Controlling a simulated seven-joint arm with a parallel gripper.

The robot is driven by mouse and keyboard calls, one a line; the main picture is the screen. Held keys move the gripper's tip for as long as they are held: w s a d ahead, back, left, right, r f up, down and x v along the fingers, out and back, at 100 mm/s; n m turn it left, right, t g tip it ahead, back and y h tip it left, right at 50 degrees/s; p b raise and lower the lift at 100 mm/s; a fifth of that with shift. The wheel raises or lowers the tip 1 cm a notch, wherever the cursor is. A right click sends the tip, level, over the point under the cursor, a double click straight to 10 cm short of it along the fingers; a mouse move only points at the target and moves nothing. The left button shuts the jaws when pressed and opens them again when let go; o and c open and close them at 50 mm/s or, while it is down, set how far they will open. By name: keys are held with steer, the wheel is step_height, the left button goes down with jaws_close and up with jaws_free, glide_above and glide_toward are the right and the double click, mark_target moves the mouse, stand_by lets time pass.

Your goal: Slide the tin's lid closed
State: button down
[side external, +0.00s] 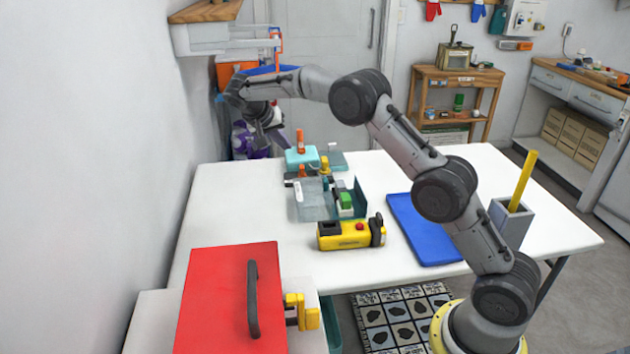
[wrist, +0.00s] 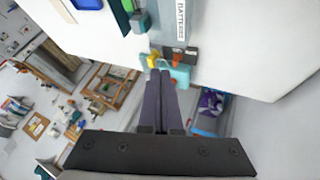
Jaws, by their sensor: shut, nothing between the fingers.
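The likely tin is an open dark teal box (side external: 360,207) in the middle of the white table, with green and white blocks inside. A translucent grey panel (side external: 308,203), which looks like its lid, stands out on its left side; I cannot tell exactly how the two join. In the wrist view a grey part with a white "BATTERIES" label (wrist: 181,20) shows at the top edge, cut off by the frame. My gripper (side external: 277,142) is beyond the box, near the table's far left edge. In the wrist view its fingers (wrist: 160,73) are together and empty.
A light teal item with an orange upright (side external: 301,157) stands between my gripper and the box. A yellow-black device (side external: 343,235) lies in front, with a blue mat (side external: 424,230) at right. A red case (side external: 225,305) is at front left; a wall rises close on the left.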

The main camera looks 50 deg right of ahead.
step_height(320, 180, down, 7)
steer(key=g, duration=0.1)
glide_toward(322, 187)
steer(key=w+f, duration=0.2)
steer(key=f, duration=0.1)
steer(key=shift+a, duration=0.4)
steer(key=shift+s+d+f, duration=0.2)
steer(key=shift+s+d, duration=0.7)
steer(key=shift+d, duration=0.25)
steer(key=shift+s+d, duration=0.45)
